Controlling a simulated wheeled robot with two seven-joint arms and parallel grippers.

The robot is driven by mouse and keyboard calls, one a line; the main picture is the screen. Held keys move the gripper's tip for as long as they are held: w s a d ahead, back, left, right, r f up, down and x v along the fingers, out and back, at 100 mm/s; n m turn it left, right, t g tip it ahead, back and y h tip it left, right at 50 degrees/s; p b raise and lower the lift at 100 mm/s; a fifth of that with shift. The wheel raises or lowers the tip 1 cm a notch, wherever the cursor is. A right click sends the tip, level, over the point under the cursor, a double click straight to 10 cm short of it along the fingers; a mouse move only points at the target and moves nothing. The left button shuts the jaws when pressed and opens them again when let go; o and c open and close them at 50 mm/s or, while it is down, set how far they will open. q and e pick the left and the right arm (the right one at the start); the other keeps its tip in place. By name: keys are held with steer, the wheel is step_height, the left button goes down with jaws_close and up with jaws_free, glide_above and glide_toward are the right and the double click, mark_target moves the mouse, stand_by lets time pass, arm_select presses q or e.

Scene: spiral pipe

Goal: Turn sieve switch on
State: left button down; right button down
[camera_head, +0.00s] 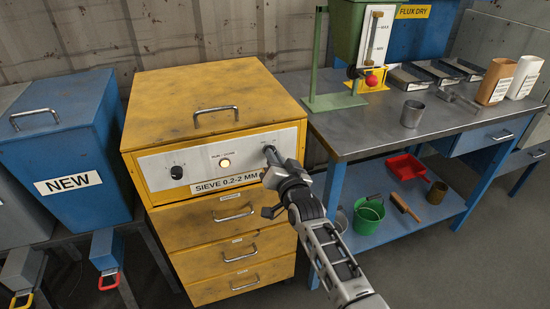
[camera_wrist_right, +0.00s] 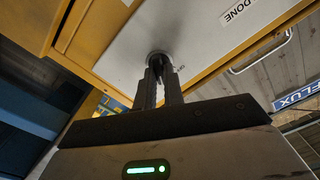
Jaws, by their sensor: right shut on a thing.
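The yellow sieve cabinet (camera_head: 205,95), labelled "SIEVE 0.2-2 MM", has a light metal control panel (camera_head: 200,180). A black dial (camera_head: 177,172) is on the panel's left, and a pale, bright round lamp (camera_head: 225,163) is near its middle. My right gripper (camera_head: 270,152) is at the panel's right end and covers the sieve switch there. In the right wrist view, my right gripper's fingers (camera_wrist_right: 163,84) are shut on the small round sieve switch (camera_wrist_right: 157,57), which is mostly hidden between them. The switch's exact angle cannot be told. My left gripper is not in view.
A blue bin marked "NEW" (camera_head: 62,150) stands to the left. A metal workbench (camera_head: 350,135) on the right holds a green stand (camera_head: 322,60), a metal cup (camera_head: 412,113) and trays. Its lower shelf holds a green bucket (camera_head: 368,215) and a red dustpan (camera_head: 406,167).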

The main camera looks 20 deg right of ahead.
steer(key=c, duration=1.5)
jaws_free()
steer(key=shift+s, duration=0.15)
steer(key=s, duration=1.5)
steer(key=shift+s+d, duration=0.25)
steer(key=shift+s, duration=0.15)
steer(key=s+a+f+n+g+y, duration=0.1)
steer(key=s+a+f+n+g, duration=0.1)
steer(key=s+f, duration=0.4)
steer(key=s+a+f+n+g+y, duration=0.1)
steer(key=s+f+n+g, duration=0.4)
steer(key=s, duration=0.5)
steer(key=shift+s+a+f+n+g+y, duration=0.3)
steer(key=shift+s+a+f+n, duration=0.1)
steer(key=shift+a+f+n, duration=0.3)
